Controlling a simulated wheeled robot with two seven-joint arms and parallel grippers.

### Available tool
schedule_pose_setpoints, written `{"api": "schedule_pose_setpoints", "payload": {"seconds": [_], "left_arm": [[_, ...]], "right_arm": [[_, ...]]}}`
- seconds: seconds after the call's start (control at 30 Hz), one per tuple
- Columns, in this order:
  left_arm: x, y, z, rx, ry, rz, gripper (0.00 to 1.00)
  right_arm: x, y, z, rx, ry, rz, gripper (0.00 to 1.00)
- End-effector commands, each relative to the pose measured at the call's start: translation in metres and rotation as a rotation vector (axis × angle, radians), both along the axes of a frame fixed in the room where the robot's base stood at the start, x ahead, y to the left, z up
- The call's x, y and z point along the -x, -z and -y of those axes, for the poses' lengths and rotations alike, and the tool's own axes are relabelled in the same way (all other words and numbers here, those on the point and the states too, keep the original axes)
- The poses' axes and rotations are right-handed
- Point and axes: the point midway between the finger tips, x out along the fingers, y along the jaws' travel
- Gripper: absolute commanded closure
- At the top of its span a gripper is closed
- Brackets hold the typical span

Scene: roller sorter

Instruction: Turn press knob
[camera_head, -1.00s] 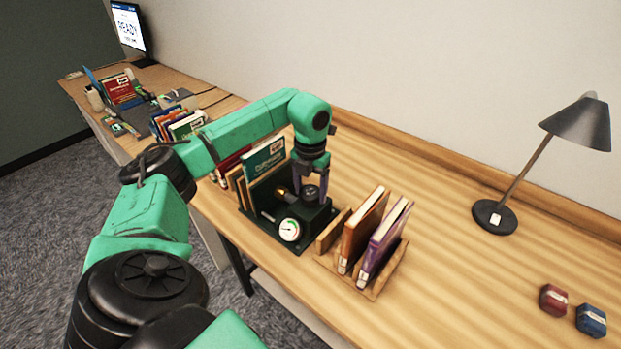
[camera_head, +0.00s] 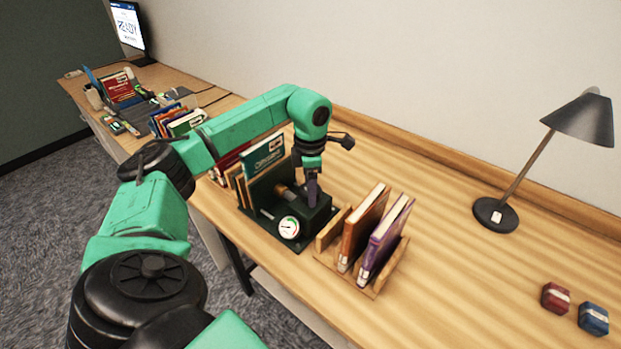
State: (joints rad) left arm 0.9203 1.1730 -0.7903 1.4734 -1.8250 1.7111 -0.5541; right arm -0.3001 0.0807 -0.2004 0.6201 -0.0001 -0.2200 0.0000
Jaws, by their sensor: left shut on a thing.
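The press (camera_head: 299,222) is a dark green device on the wooden table, with a white round gauge (camera_head: 289,228) on its front and a brass-coloured part at its left. My left gripper (camera_head: 312,200) points down over the top of the press and is shut on the press knob, which its fingers mostly hide. The gripper now shows nearly edge-on, so the two fingers overlap in the picture. My right gripper is not in view.
A wooden rack (camera_head: 326,238) with a brown book and a purple book (camera_head: 385,240) stands close right of the press. A green book (camera_head: 264,160) stands behind it. A lamp (camera_head: 493,214) and red and blue small objects (camera_head: 593,319) are at the right. The table's middle right is clear.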

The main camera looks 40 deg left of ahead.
Motion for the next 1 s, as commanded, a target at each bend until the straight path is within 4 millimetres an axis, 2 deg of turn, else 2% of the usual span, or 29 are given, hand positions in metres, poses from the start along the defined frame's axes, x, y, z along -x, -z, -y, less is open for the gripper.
{"api": "schedule_pose_setpoints", "payload": {"seconds": [1.0], "left_arm": [[-0.0006,-0.0012,-0.0008,-0.001,0.959,0.003,0.84]], "right_arm": [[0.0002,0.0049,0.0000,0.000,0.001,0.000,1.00]]}}
